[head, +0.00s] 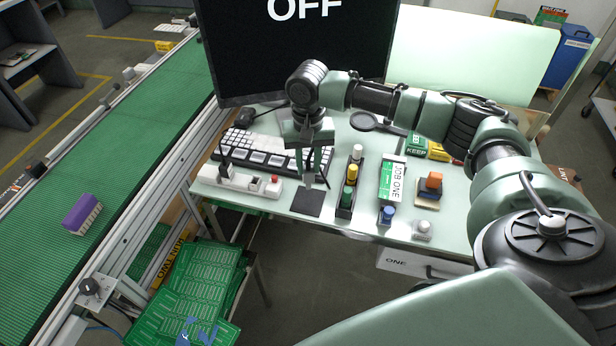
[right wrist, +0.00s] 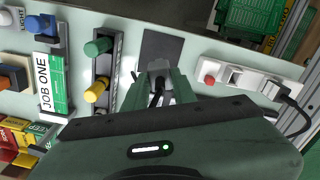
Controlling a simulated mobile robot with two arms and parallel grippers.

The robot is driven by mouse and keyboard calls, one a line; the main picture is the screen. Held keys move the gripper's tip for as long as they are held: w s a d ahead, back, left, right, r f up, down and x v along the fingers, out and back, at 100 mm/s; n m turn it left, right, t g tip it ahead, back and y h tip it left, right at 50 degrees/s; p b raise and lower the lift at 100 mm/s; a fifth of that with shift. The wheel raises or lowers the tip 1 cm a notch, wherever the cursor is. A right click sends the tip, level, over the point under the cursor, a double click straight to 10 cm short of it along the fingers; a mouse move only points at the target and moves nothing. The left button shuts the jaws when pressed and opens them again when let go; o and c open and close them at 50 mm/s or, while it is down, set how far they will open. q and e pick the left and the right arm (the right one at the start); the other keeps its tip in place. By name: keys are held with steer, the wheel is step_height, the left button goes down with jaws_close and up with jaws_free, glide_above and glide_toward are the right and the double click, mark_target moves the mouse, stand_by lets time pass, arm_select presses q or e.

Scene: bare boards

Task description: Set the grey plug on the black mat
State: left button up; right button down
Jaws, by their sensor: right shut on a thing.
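The grey plug (right wrist: 158,68) is between the fingers of my right gripper (head: 314,172), which is shut on it. The black mat (head: 306,204) lies flat on the light green table. In the right wrist view the mat (right wrist: 163,45) is just beyond the plug, which overlaps its edge in the picture. I cannot tell whether the plug touches the mat. A dark cord piece shows at the plug's near end. My left gripper is in no view.
A white power strip (head: 234,181) with a black plug and red switch lies left of the mat. A black rack (head: 346,196) with coloured pegs stands close on its right. The JOB ONE box (head: 391,178) is further right. The table's front edge is near.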

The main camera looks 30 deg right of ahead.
mark_target(308, 181)
steer(key=shift+f, duration=0.85)
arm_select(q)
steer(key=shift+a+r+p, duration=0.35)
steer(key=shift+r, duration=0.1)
arm_select(e)
steer(key=shift+f, duration=2.15)
steer(key=c, duration=1.1)
jaws_free()
steer(key=shift+f, duration=0.15)
steer(key=shift+c, duration=0.2)
arm_select(q)
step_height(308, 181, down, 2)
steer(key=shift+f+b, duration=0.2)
steer(key=shift+b, duration=1)
arm_select(e)
step_height(308, 181, up, 12)
steer(key=shift+r, duration=0.2)
